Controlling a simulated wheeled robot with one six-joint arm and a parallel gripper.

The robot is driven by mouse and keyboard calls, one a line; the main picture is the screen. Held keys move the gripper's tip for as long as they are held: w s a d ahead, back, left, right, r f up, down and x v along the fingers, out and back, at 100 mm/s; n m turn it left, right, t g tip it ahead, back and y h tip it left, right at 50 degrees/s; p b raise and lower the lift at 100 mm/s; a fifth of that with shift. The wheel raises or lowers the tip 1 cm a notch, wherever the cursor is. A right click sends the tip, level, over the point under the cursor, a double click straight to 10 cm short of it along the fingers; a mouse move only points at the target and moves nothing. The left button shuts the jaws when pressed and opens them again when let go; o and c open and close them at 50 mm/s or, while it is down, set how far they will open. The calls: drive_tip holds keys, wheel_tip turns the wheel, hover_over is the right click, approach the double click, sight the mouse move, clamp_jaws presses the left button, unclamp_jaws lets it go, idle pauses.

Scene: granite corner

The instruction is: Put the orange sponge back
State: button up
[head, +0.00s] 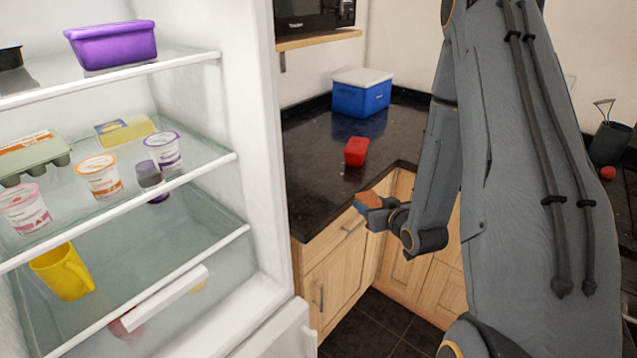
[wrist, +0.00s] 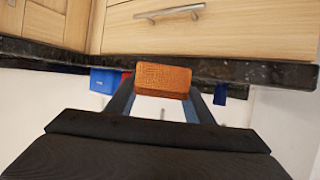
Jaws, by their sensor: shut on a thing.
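The orange sponge (head: 369,198) is a small textured block held at the end of my arm, in front of the counter's cabinet front. It also shows in the wrist view (wrist: 163,79), between the two fingers. My gripper (head: 368,203) is shut on the sponge and holds it in the air, clear of the counter. In the head view the gripper partly hides the sponge.
An open fridge (head: 262,180) with cups, an egg carton and a yellow mug (head: 62,272) stands left. The dark counter (head: 315,185) bears a red block (head: 356,151) and a blue box with a white lid (head: 361,98). Bare counter lies around them.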

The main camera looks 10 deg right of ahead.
drive_tip(key=shift+w+d+r, duration=0.2)
drive_tip(key=shift+r, duration=0.3)
drive_tip(key=shift+w+d+r, duration=0.15)
drive_tip(key=shift+w+r, duration=0.05)
drive_tip(key=shift+r, duration=0.3)
drive_tip(key=shift+n+y, duration=0.5)
drive_tip(key=shift+y, duration=0.1)
drive_tip(key=w+a+b, duration=0.1)
drive_tip(key=w, duration=0.1)
drive_tip(key=w+a+r+b, duration=0.1)
drive_tip(key=w+a, duration=0.1)
drive_tip(key=w+a+r, duration=0.1)
drive_tip(key=w+a, duration=0.1)
drive_tip(key=shift+w+r+b, duration=0.15)
drive_tip(key=shift+w+b, duration=0.15)
drive_tip(key=shift+b, duration=0.1)
wheel_tip(320, 180, up, 6)
drive_tip(key=n+y+b, duration=0.1)
drive_tip(key=b, duration=0.2)
hover_over(317, 188)
drive_tip(key=shift+f+p, duration=1.25)
drive_tip(key=shift+f, duration=3.55)
drive_tip(key=shift+f, duration=0.15)
drive_tip(key=o, duration=1)
